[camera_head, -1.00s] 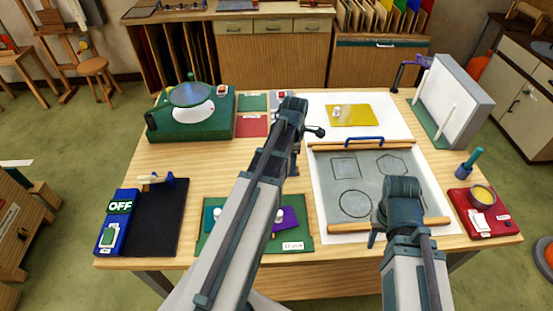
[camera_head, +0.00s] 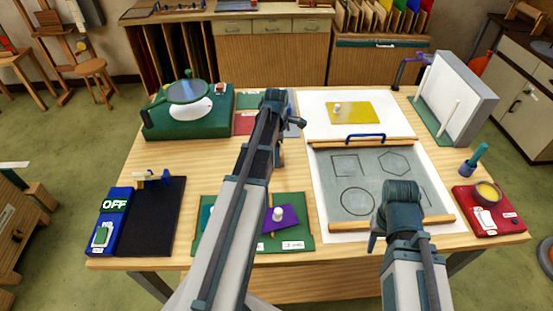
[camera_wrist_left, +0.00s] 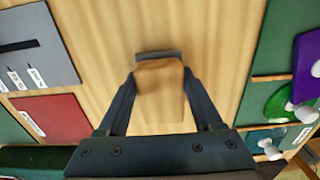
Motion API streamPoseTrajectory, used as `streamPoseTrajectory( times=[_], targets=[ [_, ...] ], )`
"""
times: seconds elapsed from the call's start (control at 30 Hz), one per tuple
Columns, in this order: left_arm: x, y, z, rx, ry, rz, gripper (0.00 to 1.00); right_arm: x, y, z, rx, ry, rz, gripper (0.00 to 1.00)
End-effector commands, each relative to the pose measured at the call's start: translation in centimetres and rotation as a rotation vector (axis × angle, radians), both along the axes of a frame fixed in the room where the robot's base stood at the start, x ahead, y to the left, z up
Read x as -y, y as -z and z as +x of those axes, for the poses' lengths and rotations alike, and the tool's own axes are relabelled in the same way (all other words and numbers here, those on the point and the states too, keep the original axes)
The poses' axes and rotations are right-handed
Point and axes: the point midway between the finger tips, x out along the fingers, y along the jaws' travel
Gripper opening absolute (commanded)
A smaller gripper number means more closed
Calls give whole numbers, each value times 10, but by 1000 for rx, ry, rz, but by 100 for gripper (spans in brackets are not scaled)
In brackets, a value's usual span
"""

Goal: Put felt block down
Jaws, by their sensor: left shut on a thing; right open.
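The felt block (camera_wrist_left: 160,82) is a small wooden block with a dark grey felt strip at its far end. In the left wrist view it sits between the fingers of my left gripper (camera_wrist_left: 158,88), which is shut on it above bare table wood. In the head view my left gripper (camera_head: 279,155) points down over the middle of the table, and my arm hides the block. I cannot tell exactly how high the block is.
A red mat (camera_wrist_left: 48,118) and a grey slotted pad (camera_wrist_left: 30,48) lie left of the block in the wrist view. A green tray (camera_wrist_left: 262,60) with knobbed glass pieces is at right. A yellow sheet (camera_head: 352,113) lies behind the drawing board.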

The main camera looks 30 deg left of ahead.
Motion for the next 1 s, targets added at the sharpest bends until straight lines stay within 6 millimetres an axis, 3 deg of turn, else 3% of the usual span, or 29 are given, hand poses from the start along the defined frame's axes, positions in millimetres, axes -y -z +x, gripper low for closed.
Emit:
streamPoseTrajectory(
  times=[0.03,0.43,0.47,0.6,1.0],
  targets=[
    [0,8,0,0,0,0,15,0,8,0,0,0,0,47],
    [0,10,0,0,0,0,15,0,10,0,0,0,0,47],
    [0,9,0,0,0,0,69,0,10,0,0,0,0,47],
    [0,8,0,0,0,0,94,0,8,0,0,0,0,47],
    [0,6,0,0,0,0,97,0,6,0,0,0,0,47]
  ],
)
